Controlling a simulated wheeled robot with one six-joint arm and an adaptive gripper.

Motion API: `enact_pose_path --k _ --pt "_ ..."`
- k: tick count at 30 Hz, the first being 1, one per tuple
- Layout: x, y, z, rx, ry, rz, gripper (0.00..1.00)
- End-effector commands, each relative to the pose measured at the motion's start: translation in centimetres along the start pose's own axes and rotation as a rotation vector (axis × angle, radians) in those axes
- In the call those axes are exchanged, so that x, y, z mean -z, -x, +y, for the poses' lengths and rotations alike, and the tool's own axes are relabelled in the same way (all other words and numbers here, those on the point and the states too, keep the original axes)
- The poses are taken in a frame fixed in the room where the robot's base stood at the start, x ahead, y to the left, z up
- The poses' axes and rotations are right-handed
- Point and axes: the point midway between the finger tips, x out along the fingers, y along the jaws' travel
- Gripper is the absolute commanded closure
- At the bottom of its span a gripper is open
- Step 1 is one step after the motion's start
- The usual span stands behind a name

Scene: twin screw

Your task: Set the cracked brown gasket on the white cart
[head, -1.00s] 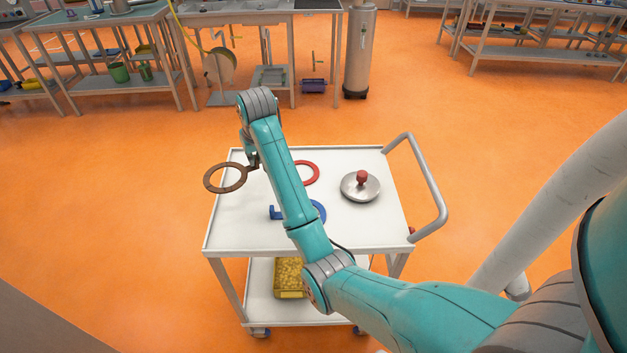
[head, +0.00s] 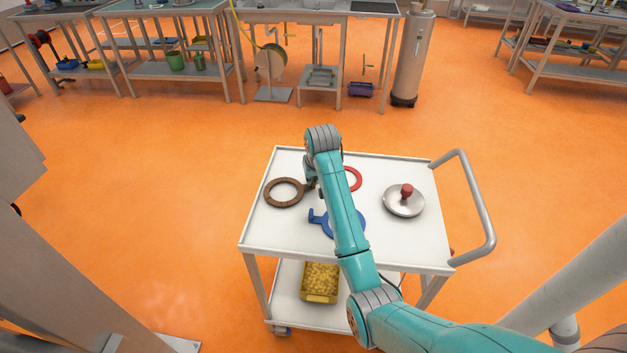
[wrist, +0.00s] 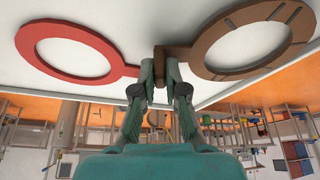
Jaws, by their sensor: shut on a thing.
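The cracked brown gasket (head: 283,204) is a flat ring with dark crack lines and a small tab. In the head view it is over the left part of the white cart's top (head: 289,232). My gripper (head: 313,187) is shut on its tab, which also shows in the wrist view (wrist: 160,62). The brown ring (wrist: 203,59) looks low over the white top in the wrist view; I cannot tell whether it touches. My arm hides part of the cart top.
A red ring gasket (head: 355,180) lies right of my gripper, close to it. A blue ring gasket (head: 319,217) lies nearer the front, partly behind my arm. A round metal lid with a red knob (head: 404,203) is on the right. A yellow bin (head: 320,283) stands on the lower shelf.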

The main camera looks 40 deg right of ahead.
Motion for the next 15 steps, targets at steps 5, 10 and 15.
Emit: enact_pose_path --k 5,10,15 --pt "-0.17 -0.51 -0.01 0.0 0.0 0.002 1.0" --pt "-0.22 -0.59 0.0 0.0 0.0 0.001 1.0" --pt "-0.28 -0.72 -0.01 0.0 0.0 0.001 0.64"
